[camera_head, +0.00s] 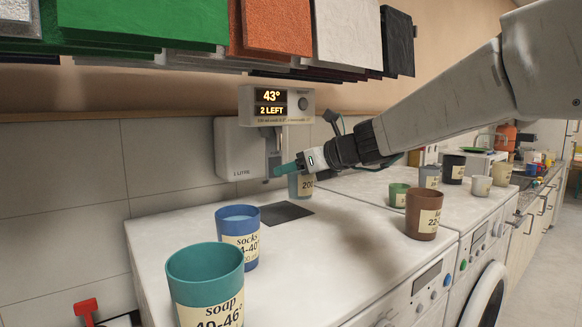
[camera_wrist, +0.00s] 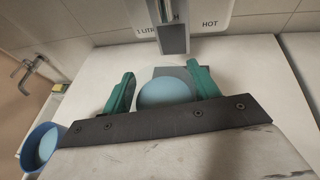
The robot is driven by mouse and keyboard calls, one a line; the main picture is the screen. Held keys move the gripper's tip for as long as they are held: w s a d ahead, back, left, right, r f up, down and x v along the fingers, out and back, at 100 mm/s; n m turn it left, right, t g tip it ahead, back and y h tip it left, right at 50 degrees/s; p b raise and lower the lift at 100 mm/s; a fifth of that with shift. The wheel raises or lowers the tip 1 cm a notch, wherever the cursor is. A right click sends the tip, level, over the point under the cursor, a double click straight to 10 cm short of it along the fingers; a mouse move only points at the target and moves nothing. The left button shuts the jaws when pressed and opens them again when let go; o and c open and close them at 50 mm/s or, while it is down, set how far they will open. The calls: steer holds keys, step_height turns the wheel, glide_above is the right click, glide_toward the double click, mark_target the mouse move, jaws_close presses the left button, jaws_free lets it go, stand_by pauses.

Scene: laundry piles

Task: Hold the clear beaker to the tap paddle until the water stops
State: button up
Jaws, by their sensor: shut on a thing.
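My gripper (camera_head: 284,170) is shut on the clear beaker (camera_head: 305,184), which has a pale label. In the wrist view the beaker's faint see-through rim shows between the two teal fingers of my gripper (camera_wrist: 160,92), with pale blue water (camera_wrist: 165,92) inside. The grey tap paddle (camera_head: 273,165) hangs below the white tap unit; it also shows in the wrist view (camera_wrist: 173,38) at the beaker's far side. I cannot tell whether the beaker touches it. The tap display (camera_head: 271,102) reads 43° and 2 LEFT.
A dark square pad (camera_head: 287,212) lies on the white worktop (camera_head: 330,265). A blue cup (camera_head: 238,235) and a teal soap cup (camera_head: 205,285) stand at the front left. A brown cup (camera_head: 423,215) and several others stand to the right.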

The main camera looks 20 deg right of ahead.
steer(key=shift+s+d, duration=0.4)
steer(key=shift+s, duration=0.9)
steer(key=shift+s+d, duration=0.45)
steer(key=shift+s, duration=0.8)
steer(key=shift+s+d, duration=0.4)
steer(key=shift+s, duration=0.9)
